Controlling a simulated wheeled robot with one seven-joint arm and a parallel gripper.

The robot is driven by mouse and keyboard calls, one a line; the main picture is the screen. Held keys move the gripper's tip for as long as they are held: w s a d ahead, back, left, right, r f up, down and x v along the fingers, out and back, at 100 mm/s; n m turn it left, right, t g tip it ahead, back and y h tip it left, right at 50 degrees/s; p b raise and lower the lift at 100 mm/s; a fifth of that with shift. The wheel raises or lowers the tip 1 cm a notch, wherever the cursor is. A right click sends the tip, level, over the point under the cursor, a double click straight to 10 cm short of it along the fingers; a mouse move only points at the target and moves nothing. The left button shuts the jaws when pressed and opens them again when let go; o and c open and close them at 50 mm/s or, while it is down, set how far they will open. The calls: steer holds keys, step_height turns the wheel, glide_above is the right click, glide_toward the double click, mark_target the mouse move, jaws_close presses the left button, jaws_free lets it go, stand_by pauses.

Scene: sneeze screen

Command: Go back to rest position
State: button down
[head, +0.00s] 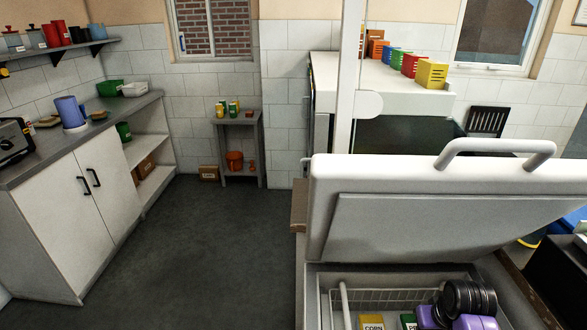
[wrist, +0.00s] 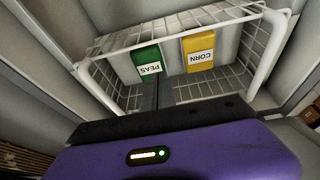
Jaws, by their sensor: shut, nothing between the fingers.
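My gripper (wrist: 150,95) is shut and empty in the wrist view, its dark fingers pointing down over a white wire basket (wrist: 120,45). A green PEAS box (wrist: 148,60) and a yellow CORN box (wrist: 198,50) stand in the basket, apart from the fingers. In the head view my purple and black arm end is low at the right, inside the open white chest freezer (head: 312,300). The CORN box (head: 372,322) shows beside it, and the PEAS box (head: 408,322) is partly hidden. The fingertips are out of sight in the head view.
The freezer lid (head: 400,225) stands raised behind my arm, with a handle (head: 495,148) on top. A white post (head: 347,80) rises behind the lid. A counter with cabinets (head: 75,195) runs along the left wall. The grey floor (head: 215,250) between is clear.

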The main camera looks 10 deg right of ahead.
steer(key=s+a+r+t+h, duration=0.3)
steer(key=a+r+t, duration=0.6)
steer(key=a+t, duration=0.15)
steer(key=s+a+r+n+y, duration=0.1)
steer(key=s+a+r, duration=0.2)
steer(key=s, duration=0.6)
steer(key=s+a+r+n+y, duration=0.1)
steer(key=s+a+r+y, duration=0.1)
steer(key=s+a, duration=0.4)
steer(key=s+a+r+n+y, duration=0.1)
steer(key=s+a+r, duration=0.3)
steer(key=s, duration=0.9)
steer(key=shift+s+a+r+n+t+y+b, duration=0.15)
steer(key=shift+a+r+n+t+y+b, duration=0.15)
steer(key=shift+t+b, duration=0.15)
